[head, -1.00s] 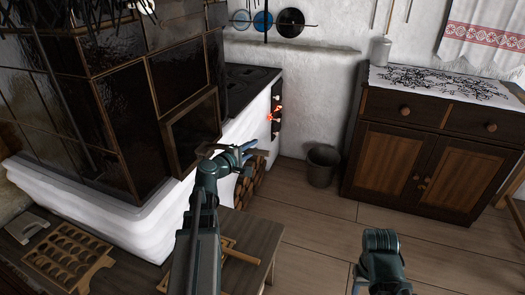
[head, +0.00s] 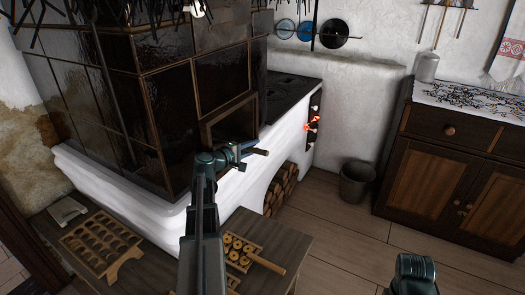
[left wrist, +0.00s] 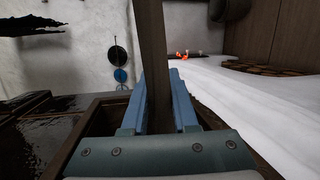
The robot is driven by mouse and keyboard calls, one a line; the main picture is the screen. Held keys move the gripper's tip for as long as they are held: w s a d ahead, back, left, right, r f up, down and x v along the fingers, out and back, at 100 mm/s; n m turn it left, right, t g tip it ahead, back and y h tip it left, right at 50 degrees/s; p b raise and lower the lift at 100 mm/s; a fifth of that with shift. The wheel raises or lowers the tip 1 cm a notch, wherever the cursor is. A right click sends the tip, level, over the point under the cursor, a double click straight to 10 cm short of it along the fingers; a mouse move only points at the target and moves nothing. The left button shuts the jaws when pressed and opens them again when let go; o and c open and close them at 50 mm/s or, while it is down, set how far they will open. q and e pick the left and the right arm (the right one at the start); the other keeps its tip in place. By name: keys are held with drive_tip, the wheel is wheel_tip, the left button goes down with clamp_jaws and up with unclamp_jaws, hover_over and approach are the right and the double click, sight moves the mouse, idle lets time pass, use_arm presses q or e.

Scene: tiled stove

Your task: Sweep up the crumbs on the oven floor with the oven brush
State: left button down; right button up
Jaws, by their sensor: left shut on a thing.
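My left gripper (head: 247,151) is shut on a brown wooden handle (left wrist: 152,50), which looks like the oven brush's. In the left wrist view the handle runs up from between the blue fingers. A short end of it shows beside the gripper in the head view (head: 262,152). The bristles are not seen. The gripper is in front of the lower edge of the framed oven opening (head: 228,122) in the dark tiled stove. The oven floor and any crumbs are hidden. My right arm shows at the lower right, but its gripper is out of view.
A white stove ledge (head: 110,195) runs below the tiles. A bench (head: 300,250) with a tray of round pieces (head: 238,252) and a moulded wooden board (head: 100,245) stands in front. A bucket (head: 357,182) and a cabinet (head: 450,150) are at the right; floor between is clear.

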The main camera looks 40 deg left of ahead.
use_arm(q)
drive_tip(key=a, duration=0.2)
drive_tip(key=shift+a+f, duration=0.1)
drive_tip(key=shift+a, duration=0.65)
drive_tip(key=shift+d, duration=0.1)
drive_tip(key=d, duration=0.7)
drive_tip(key=shift+w+d, duration=0.2)
drive_tip(key=shift+w, duration=0.05)
idle(0.8)
drive_tip(key=shift+a, duration=0.1)
